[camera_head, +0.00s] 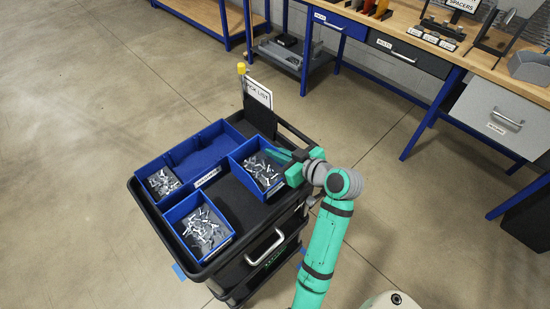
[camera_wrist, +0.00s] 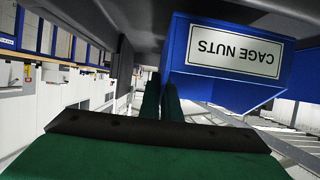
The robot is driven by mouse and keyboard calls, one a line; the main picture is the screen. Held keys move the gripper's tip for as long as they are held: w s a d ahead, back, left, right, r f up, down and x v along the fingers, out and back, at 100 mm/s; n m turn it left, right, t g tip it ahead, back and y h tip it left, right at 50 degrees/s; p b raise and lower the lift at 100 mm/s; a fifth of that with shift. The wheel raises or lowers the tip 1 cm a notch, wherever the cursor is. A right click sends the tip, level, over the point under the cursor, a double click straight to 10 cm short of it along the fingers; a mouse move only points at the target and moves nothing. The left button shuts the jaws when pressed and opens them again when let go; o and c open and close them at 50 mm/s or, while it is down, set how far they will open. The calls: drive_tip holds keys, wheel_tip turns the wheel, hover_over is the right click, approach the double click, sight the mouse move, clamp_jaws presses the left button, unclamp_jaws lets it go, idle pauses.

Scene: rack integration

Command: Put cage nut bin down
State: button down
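The cage nut bin (camera_head: 244,167) is a blue open box with small metal parts inside, at the right of the black cart's top (camera_head: 243,207). Its "CAGE NUTS" label shows upside down in the wrist view, on the bin's front (camera_wrist: 229,83). My gripper (camera_head: 287,159) reaches the bin's right-hand wall from the right. In the wrist view its fingers (camera_wrist: 161,97) are close together at the bin's edge and look shut on the wall. The bin is upright. I cannot tell whether its base touches the cart.
A second blue bin (camera_head: 224,240) stands at the cart's front, and a blue tray (camera_head: 190,150) with parts lies at the left. A pick list sign (camera_head: 258,93) stands at the cart's back. A workbench (camera_head: 400,45) with drawers is behind; floor at left is clear.

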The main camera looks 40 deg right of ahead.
drive_tip(key=shift+s+f, duration=0.1)
drive_tip(key=shift+f, duration=1.2)
drive_tip(key=shift+f, duration=0.15)
drive_tip(key=c, duration=2)
unclamp_jaws()
drive_tip(key=shift+r, duration=0.2)
drive_tip(key=v, duration=1.2)
drive_tip(key=shift+a, duration=0.1)
drive_tip(key=shift+a, duration=0.1)
